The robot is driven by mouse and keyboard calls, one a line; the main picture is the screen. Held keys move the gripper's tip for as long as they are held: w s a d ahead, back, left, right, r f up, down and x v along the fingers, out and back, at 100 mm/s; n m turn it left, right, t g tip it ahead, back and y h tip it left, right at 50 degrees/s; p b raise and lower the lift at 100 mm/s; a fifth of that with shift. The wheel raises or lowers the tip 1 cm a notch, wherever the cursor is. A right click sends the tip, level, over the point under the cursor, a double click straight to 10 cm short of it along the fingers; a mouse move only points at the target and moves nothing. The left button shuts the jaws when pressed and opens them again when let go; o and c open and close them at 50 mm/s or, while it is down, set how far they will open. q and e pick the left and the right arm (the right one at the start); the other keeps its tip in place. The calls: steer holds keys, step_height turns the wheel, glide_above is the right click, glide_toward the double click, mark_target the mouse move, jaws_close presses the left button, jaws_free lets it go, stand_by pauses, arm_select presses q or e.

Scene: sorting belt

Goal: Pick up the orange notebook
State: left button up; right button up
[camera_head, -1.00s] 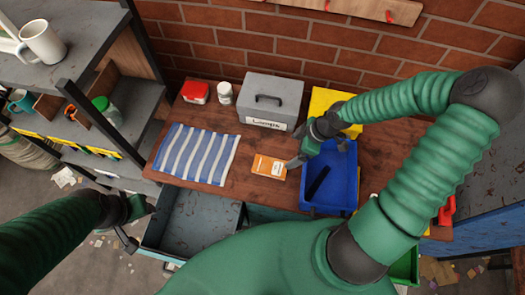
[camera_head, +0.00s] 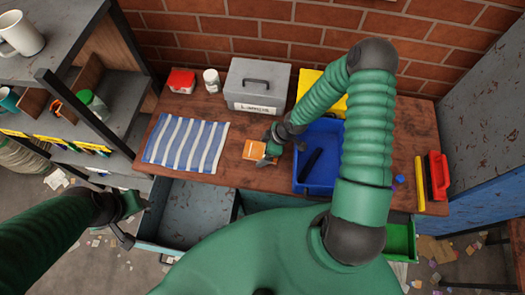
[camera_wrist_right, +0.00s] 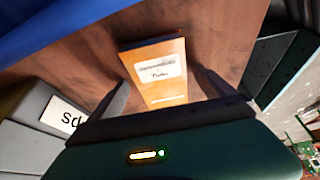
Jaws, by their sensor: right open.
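The orange notebook (camera_head: 256,150) lies flat on the wooden workbench, between the striped cloth and the blue bin. It has a white label and also shows in the right wrist view (camera_wrist_right: 158,72). My right gripper (camera_head: 272,150) is over the notebook's right part and hides some of it. In the right wrist view, its open fingers (camera_wrist_right: 165,95) stand on either side of the notebook, with no grip visible. My left gripper (camera_head: 130,222) hangs at the left, over the floor beside the open drawer; whether its jaws are apart is hard to see.
The blue bin (camera_head: 330,140) with a black item inside stands right of the notebook. A grey labelled box (camera_head: 256,85) stands behind, and the striped cloth (camera_head: 187,145) lies left. An open drawer (camera_head: 195,205) juts out in front. Red and yellow items are at the right end.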

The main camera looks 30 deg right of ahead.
steer(key=shift+w+a, duration=0.15)
steer(key=shift+a, duration=0.2)
steer(key=c, duration=0.5)
steer(key=shift+d, duration=0.2)
steer(key=c, duration=1)
steer(key=shift+c, duration=0.3)
steer(key=shift+r, duration=0.1)
